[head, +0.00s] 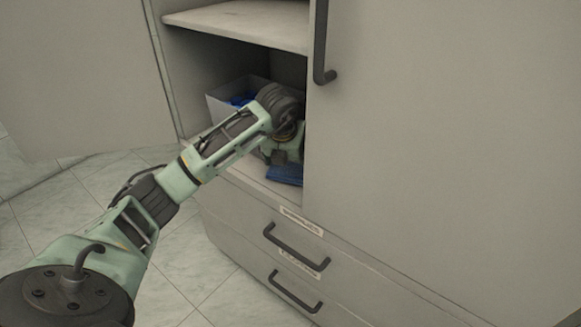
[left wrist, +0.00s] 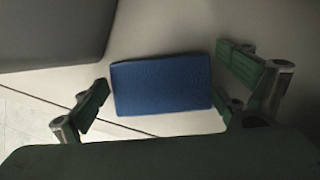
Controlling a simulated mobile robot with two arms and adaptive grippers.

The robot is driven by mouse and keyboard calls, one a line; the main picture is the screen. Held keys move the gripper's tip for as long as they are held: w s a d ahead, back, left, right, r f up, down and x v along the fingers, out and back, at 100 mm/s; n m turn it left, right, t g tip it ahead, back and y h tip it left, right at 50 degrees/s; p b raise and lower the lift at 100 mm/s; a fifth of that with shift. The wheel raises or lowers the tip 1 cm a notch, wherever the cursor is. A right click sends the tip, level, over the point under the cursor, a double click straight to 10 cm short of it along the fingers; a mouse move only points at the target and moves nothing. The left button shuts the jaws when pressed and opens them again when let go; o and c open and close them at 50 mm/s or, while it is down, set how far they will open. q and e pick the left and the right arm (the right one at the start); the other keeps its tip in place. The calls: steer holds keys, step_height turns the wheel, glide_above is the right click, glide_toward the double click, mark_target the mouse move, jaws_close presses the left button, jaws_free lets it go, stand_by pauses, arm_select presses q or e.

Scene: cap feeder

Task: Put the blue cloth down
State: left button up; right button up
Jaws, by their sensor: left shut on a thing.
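The blue cloth (left wrist: 161,84) is a flat, folded rectangle in the left wrist view, between the two fingers of my left gripper (left wrist: 166,92). In the head view the blue cloth (head: 285,175) shows at the front of the cabinet's lower compartment, just below my left gripper (head: 286,158). The gripper is shut on the cloth, low over the compartment floor. Whether the cloth touches the floor, I cannot tell. My right gripper is not in view.
A grey bin (head: 222,108) with blue things in it stands behind my arm in the compartment. A shelf (head: 240,22) lies above. A closed door (head: 440,130) bounds the opening on the right; an open door (head: 75,80) is left. Drawers (head: 255,225) are below.

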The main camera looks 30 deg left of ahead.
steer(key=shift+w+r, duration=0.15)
arm_select(q)
steer(key=shift+f, duration=0.15)
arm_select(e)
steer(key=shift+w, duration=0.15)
arm_select(q)
steer(key=o, duration=0.8)
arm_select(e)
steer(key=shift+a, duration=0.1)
